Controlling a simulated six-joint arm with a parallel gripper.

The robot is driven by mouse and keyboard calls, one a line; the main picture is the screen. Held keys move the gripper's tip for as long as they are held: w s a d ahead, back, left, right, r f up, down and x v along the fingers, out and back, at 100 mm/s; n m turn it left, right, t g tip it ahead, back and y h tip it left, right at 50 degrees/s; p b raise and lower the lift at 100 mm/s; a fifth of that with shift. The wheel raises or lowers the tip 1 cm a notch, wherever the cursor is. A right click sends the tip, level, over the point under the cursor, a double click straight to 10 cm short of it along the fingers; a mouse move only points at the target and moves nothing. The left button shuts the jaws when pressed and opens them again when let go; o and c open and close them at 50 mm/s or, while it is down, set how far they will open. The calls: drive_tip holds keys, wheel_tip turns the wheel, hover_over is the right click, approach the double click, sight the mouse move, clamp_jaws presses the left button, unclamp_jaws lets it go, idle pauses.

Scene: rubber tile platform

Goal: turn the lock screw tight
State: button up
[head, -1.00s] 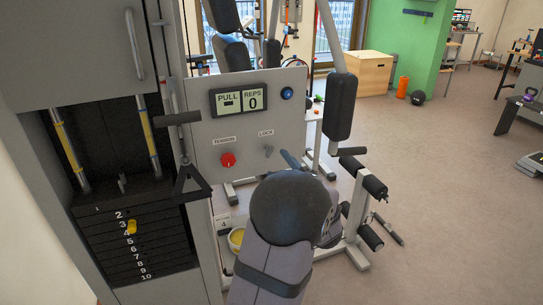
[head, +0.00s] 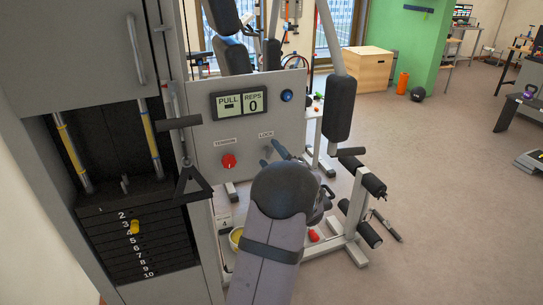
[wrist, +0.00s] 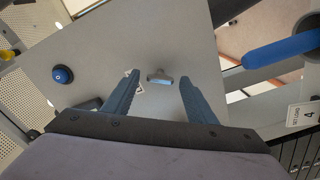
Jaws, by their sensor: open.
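The lock screw is a small grey winged knob on the grey panel under the LOCK label, seen in the head view (head: 267,151). In the wrist view the lock screw (wrist: 160,77) shows between and ahead of my fingertips, its wing lying roughly across the picture. My gripper (wrist: 159,79) is open, with one blue finger on each side of the knob in the picture. I see no clear contact; the depth gap cannot be told. In the head view my arm hides most of the gripper.
The red tension knob (head: 229,161) sits left of the lock screw. A blue button (head: 287,96) and the PULL/REPS display (head: 241,104) are above. A black triangular handle (head: 192,181) hangs to the left. A padded lever (head: 338,107) stands to the right.

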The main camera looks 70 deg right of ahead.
drive_tip(key=c, duration=1.1)
drive_tip(key=shift+m, duration=0.4)
drive_tip(key=m, duration=0.5)
drive_tip(key=m+p, duration=0.1)
drive_tip(key=m, duration=0.5)
drive_tip(key=shift+s+d+p, duration=0.1)
drive_tip(key=shift+p, duration=0.25)
drive_tip(key=o, duration=1.1)
